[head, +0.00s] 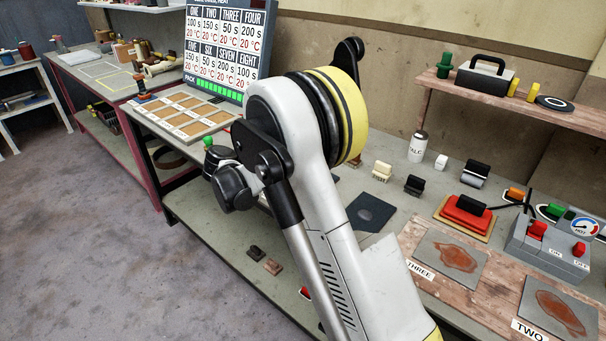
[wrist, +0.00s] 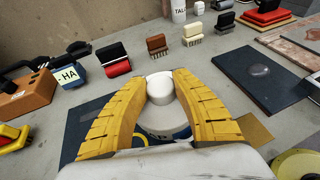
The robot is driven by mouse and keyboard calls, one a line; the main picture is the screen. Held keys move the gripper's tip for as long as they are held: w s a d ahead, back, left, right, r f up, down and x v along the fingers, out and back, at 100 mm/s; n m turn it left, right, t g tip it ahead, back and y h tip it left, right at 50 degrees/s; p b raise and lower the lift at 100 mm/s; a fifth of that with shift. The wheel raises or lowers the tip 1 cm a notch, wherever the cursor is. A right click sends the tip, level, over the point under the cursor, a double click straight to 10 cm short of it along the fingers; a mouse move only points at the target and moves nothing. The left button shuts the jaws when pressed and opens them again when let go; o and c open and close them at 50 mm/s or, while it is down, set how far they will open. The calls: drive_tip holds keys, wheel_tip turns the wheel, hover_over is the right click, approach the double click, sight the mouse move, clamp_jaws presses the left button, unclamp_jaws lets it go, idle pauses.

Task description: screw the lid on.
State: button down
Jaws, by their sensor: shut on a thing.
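In the wrist view, the two yellow fingers of my gripper (wrist: 160,105) are closed around a white round piece. Its narrow top, which looks like the white lid (wrist: 160,82), stands up between the fingers. A wider pale round body (wrist: 163,122) with a blue band shows just below it, like a jar. I cannot tell whether lid and body are joined or only lined up. The lower part is hidden by the fingers and my wrist. In the head view my own arm hides the gripper and this piece.
A dark plate (wrist: 262,78) lies to the right. A red-and-black roller (wrist: 114,60), brown brush (wrist: 157,45) and white brush (wrist: 193,34) stand behind. A talc bottle (head: 418,147) and small white pot (head: 441,162) stand at the back.

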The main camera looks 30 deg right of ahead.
drive_tip(key=shift+f, duration=0.1)
drive_tip(key=c, duration=1)
unclamp_jaws()
drive_tip(key=v, duration=1.2)
drive_tip(key=s+r+m+t+y, duration=0.25)
drive_tip(key=s+m+y, duration=0.45)
drive_tip(key=s, duration=0.6)
drive_tip(key=s+a+f+m+t+y, duration=0.1)
drive_tip(key=s+a+m+y, duration=0.2)
drive_tip(key=s+m, duration=0.3)
drive_tip(key=s+a+f+m+t+y, duration=0.1)
drive_tip(key=s+a+m+t+y, duration=0.1)
drive_tip(key=s+m, duration=0.4)
drive_tip(key=shift+s+a+y, duration=0.7)
drive_tip(key=shift+a+y, duration=0.1)
drive_tip(key=shift+a, duration=0.15)
